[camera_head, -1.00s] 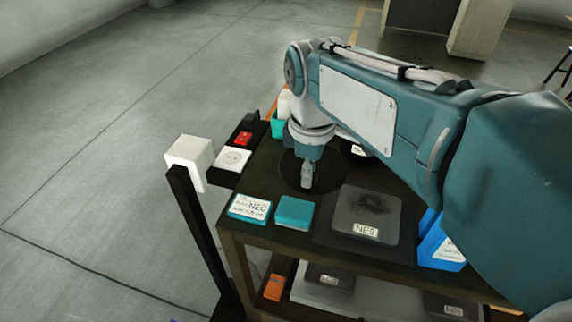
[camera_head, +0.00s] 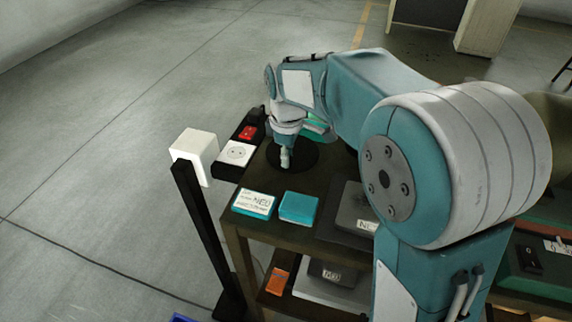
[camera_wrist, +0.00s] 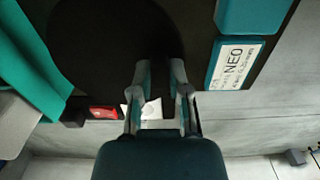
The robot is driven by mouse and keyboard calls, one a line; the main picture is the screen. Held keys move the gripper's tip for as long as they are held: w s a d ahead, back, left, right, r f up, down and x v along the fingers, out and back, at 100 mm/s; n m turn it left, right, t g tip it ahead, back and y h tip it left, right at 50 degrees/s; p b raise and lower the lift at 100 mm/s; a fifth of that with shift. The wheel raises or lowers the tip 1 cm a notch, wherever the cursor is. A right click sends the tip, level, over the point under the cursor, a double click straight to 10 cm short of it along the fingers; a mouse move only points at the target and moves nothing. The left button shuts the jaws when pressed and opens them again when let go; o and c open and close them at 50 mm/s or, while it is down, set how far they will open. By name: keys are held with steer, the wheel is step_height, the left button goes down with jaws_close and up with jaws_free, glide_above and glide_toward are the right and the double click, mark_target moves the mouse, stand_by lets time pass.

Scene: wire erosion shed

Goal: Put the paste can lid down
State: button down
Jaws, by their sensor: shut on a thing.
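The paste can lid appears to be the flat black disc (camera_head: 304,161) under my gripper in the head view. It also fills the upper left of the wrist view (camera_wrist: 105,45). My gripper (camera_head: 285,162) points down over the disc. In the wrist view my gripper (camera_wrist: 165,68) is nearly closed, with a dark part of the lid between its fingertips. The disc looks level. The dark tabletop (camera_head: 268,182) lies below it, but I cannot tell whether the two touch.
Two teal boxes, one labelled (camera_head: 253,202) and one plain (camera_head: 299,208), lie near the front edge. A dark plate (camera_head: 352,212) is to their right. A socket box (camera_head: 235,153), red switch (camera_head: 247,132) and white block on a post (camera_head: 195,150) stand left. A green container (camera_head: 318,126) is behind.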

steer(key=shift+w+f, duration=0.2)
steer(key=shift+f, duration=0.1)
steer(key=f, duration=0.3)
steer(key=shift+w+a+f, duration=0.1)
steer(key=shift+w+f, duration=0.1)
steer(key=shift+f, duration=0.05)
steer(key=c, duration=0.6)
jaws_free()
step_height(320, 180, up, 12)
steer(key=shift+f, duration=0.15)
steer(key=shift+s+r, duration=0.1)
steer(key=shift+r, duration=0.2)
